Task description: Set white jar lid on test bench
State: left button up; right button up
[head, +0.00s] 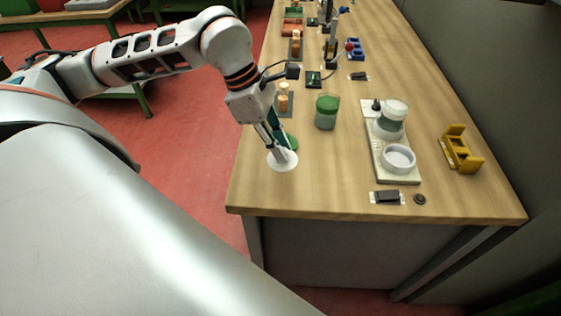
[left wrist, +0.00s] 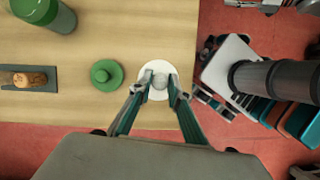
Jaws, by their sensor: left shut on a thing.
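The white jar lid (head: 272,164) is a round disc with a knob, near the left edge of the wooden bench (head: 310,195). It also shows in the left wrist view (left wrist: 150,95). My left gripper (head: 284,154) points down at it. In the left wrist view its two fingers (left wrist: 160,83) are closed on the knob from both sides. The lid is flat and at or just above the bench top; I cannot tell whether it touches. My right gripper is in neither view.
A green lid (head: 291,141) lies just behind the white lid. A green-topped jar (head: 327,112) and a cork on a dark tray (left wrist: 12,78) stand farther back. A pale board (head: 384,150) carries a jar and a white ring-shaped dish (head: 398,158). A yellow holder (head: 462,150) is at right.

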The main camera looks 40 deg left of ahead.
pick_arm(q)
jog(key=shift+f, duration=2.75)
jog(key=shift+f, duration=0.2)
jog(key=o, duration=0.9)
jog(key=shift+r, duration=0.1)
jog(key=shift+a+r, duration=0.15)
jog(key=shift+r, duration=0.35)
jog(key=v, duration=1.1)
jog(key=shift+s+r, duration=0.1)
jog(key=shift+r, duration=0.05)
